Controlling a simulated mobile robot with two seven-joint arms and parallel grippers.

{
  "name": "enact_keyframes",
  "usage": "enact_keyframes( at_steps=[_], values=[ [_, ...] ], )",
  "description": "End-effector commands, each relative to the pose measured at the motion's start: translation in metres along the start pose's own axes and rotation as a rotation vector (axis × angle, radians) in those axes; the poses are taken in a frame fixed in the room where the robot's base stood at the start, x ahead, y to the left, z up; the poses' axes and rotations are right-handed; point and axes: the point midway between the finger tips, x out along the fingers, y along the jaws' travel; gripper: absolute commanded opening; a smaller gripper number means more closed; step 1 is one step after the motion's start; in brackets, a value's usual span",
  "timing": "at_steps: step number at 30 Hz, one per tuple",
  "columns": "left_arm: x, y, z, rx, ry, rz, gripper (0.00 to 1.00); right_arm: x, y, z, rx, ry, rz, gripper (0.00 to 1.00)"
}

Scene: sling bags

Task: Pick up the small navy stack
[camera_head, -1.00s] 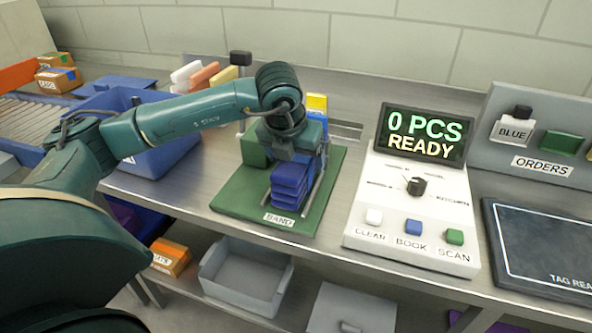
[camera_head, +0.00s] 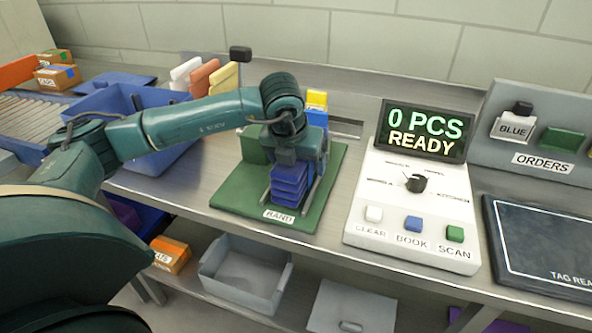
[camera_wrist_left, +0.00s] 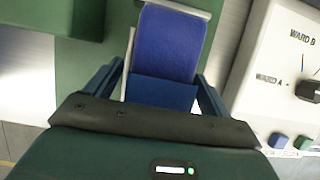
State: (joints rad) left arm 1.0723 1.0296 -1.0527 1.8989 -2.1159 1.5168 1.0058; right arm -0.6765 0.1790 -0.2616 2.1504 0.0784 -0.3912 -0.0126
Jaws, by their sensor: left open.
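The small navy stack (camera_head: 289,188) stands on the green mat labelled BAND (camera_head: 235,192), made of several folded blue pieces, one above another. My left gripper (camera_head: 293,183) is over the stack from above, pointing down. In the left wrist view, the stack's blue top (camera_wrist_left: 168,55) lies between the two fingers of the left gripper (camera_wrist_left: 165,82), one finger on each side. The fingers are open, and gaps show beside the stack. The gripper body hides the near part of the stack in the wrist view. My right gripper is not in view.
A white console (camera_head: 415,215) with a screen reading 0 PCS READY stands right of the mat. A blue bin (camera_head: 150,160) is at the left, behind my arm. A dark tag reader pad (camera_head: 550,245) is at the far right. A green block (camera_head: 254,146) stands behind the stack.

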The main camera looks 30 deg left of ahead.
Motion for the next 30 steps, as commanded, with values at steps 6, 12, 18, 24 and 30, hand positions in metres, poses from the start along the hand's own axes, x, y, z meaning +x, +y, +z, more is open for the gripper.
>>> enact_keyframes(
  at_steps=[6, 12, 18, 24, 30],
  values=[
    [0.0021, -0.0003, -0.0010, 0.000, 0.000, -0.001, 0.82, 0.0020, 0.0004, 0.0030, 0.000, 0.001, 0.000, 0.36],
    [0.0018, -0.0002, -0.0008, 0.000, 0.000, -0.001, 0.82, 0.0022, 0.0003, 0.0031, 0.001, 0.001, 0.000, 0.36],
    [0.0018, -0.0002, -0.0008, 0.000, 0.000, -0.001, 0.75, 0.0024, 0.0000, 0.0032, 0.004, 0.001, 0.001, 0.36],
    [0.0018, -0.0002, -0.0008, 0.000, 0.000, -0.001, 0.59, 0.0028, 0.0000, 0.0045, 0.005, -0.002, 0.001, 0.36],
    [0.0018, -0.0001, -0.0007, 0.000, 0.000, 0.000, 0.43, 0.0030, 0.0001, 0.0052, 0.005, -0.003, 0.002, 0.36]
  ],
)
